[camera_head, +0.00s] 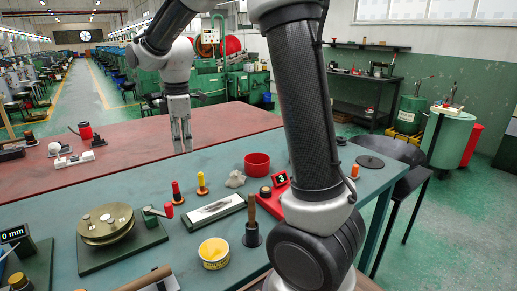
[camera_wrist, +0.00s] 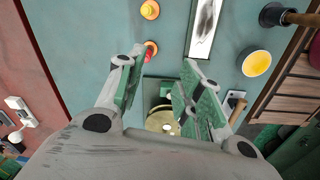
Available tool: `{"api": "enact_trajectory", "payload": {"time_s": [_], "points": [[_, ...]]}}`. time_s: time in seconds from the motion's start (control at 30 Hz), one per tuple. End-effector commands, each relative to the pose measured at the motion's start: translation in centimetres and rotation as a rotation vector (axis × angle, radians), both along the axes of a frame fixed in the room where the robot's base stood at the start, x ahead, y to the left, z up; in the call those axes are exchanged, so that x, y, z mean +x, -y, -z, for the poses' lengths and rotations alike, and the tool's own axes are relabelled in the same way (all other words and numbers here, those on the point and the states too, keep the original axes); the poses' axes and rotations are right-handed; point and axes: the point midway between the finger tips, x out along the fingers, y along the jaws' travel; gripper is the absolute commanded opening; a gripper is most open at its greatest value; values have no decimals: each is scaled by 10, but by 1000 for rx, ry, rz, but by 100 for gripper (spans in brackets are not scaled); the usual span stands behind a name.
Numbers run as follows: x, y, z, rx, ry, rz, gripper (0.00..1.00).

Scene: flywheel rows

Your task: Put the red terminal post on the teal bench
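The red terminal post (camera_head: 176,191) stands upright on the teal bench (camera_head: 330,165) in the head view, left of a similar yellow post (camera_head: 202,184). In the wrist view the red post (camera_wrist: 150,50) shows near the tip of the left finger, with the yellow post (camera_wrist: 150,9) beyond it. My gripper (camera_head: 182,148) points downward, well above the benches, in the head view. Its fingers are apart with nothing between them, as the wrist view (camera_wrist: 162,62) also shows. I see no contact between my gripper and the post.
A brass flywheel (camera_head: 106,222) sits on a green plate at the left. A red bench (camera_head: 130,145) lies behind.

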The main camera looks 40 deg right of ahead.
Motion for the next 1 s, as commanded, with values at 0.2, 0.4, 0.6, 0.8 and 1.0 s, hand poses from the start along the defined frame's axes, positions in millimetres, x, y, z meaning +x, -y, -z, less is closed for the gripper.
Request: {"api": "enact_trajectory", "payload": {"time_s": [0.2, 0.4, 0.6, 0.8, 1.0], "points": [[-97, 60, -52, 70, 109, 480, 36], [-188, 97, -60, 162, 193, 916, 36], [-246, 113, -48, 245, 246, 1217, 36], [-263, 117, -41, 277, 261, 1320, 36], [-263, 117, -41, 277, 260, 1322, 36]]}}
